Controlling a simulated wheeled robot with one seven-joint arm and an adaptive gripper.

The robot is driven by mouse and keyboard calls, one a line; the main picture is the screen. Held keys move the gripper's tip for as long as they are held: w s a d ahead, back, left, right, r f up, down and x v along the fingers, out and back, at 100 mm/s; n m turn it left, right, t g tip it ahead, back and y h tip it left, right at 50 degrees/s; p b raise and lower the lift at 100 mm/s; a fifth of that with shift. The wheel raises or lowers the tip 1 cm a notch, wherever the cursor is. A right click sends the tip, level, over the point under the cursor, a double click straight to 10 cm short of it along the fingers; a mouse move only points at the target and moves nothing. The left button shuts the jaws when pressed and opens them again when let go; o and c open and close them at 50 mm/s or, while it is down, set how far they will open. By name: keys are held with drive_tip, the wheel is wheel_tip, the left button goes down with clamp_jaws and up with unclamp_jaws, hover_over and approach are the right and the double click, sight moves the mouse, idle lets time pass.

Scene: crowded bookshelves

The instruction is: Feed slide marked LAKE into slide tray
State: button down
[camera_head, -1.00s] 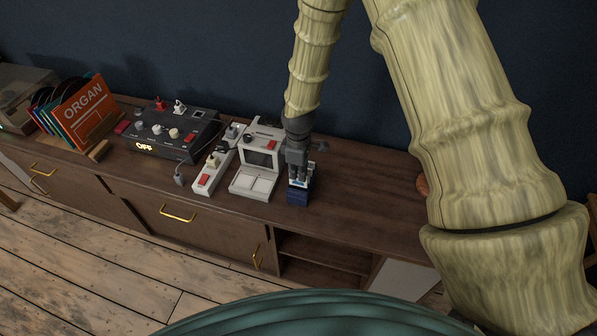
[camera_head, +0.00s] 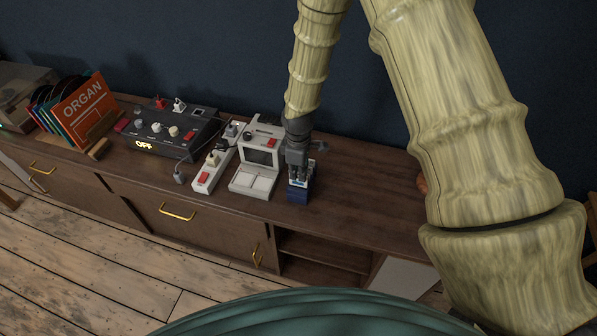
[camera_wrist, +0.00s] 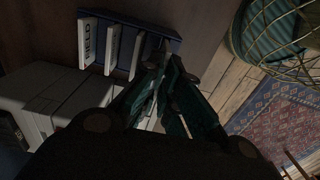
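A small blue slide rack (camera_head: 297,195) stands on the cabinet top, with my gripper (camera_head: 298,174) pointing down right over it. In the wrist view the blue rack (camera_wrist: 150,29) holds several white slides. The leftmost slide (camera_wrist: 87,42) bears letters that look like FIELD; I cannot read LAKE on any slide. My gripper's dark fingers (camera_wrist: 166,66) converge at the rack's right end, with their tips close together. Whether a slide is between them is hidden by darkness. A white slide viewer (camera_head: 257,165) with a dark screen stands just left of the rack; no separate slide tray can be made out.
A white power strip (camera_head: 213,172) lies left of the viewer, with a black control box (camera_head: 171,136) showing OFF beyond it. Record sleeves (camera_head: 80,113) stand far left. The cabinet top (camera_head: 360,195) is clear right of the rack.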

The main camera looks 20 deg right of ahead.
drive_tip(key=shift+f+b, duration=0.55)
drive_tip(key=shift+f, duration=0.85)
drive_tip(key=c, duration=1.6)
unclamp_jaws()
drive_tip(key=shift+o, duration=0.2)
drive_tip(key=shift+r, duration=0.1)
wheel_tip(320, 180, up, 12)
drive_tip(key=shift+f, duration=0.2)
